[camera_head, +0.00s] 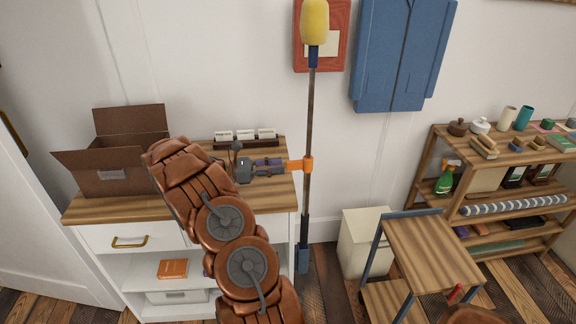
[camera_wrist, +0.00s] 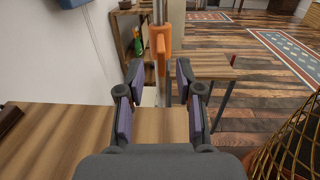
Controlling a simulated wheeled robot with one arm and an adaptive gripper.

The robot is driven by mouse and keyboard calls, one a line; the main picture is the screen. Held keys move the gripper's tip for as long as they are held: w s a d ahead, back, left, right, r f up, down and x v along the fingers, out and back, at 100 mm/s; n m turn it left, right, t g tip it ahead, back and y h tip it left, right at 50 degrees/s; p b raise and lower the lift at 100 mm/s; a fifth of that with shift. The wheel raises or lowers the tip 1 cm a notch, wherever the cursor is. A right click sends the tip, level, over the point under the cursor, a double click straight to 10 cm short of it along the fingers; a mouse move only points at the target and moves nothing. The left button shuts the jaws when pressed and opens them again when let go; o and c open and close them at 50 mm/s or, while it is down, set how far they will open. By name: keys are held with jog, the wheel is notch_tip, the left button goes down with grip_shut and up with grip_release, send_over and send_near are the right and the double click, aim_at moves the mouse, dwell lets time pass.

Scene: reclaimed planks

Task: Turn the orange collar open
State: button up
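The orange collar (camera_head: 308,164) sits around a thin upright pole (camera_head: 309,110) and has a short orange lever sticking out to the left. In the wrist view the collar (camera_wrist: 160,34) is ahead, with its lever hanging toward me. My gripper (camera_head: 284,167) points right at the lever, just short of it or level with its end; the head view does not settle which. In the wrist view my gripper (camera_wrist: 160,76) is open, its two padded fingers wide apart with nothing held between them. The lever shows beyond the fingertips, roughly centred between them.
The pole has a yellow top (camera_head: 315,22) and dark foot (camera_head: 303,259). A wooden-topped cabinet (camera_head: 130,208) with an open cardboard box (camera_head: 95,181) lies under my arm. A small cart (camera_head: 430,250), a white bin (camera_head: 357,258) and a loaded shelf (camera_head: 470,224) stand right.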

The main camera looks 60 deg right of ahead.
jog(key=v, duration=0.6)
jog(key=shift+w+a, duration=0.15)
jog(key=shift+a, duration=0.05)
dwell(0.4)
jog(key=s+a+r+m+t+y+p, duration=0.1)
jog(key=s+a+r+m+t+y, duration=0.1)
jog(key=a+r, duration=0.45)
jog(key=s+a+r+m+t+y+p, duration=0.1)
jog(key=s+a+r+m+t, duration=0.15)
jog(key=a, duration=0.65)
jog(key=s+a+t+y, duration=0.2)
jog(key=s+a, duration=0.2)
jog(key=a, duration=0.6)
jog(key=s+a+m+t+y+p, duration=0.1)
jog(key=s+a+t+y, duration=0.2)
jog(key=a, duration=0.8)
jog(key=s+a+r+m+t+y, duration=0.1)
jog(key=s+a+t+y, duration=0.1)
jog(key=s+a, duration=0.4)
jog(key=a+t, duration=0.1)
jog(key=a, duration=0.4)
jog(key=shift+s, duration=0.3)
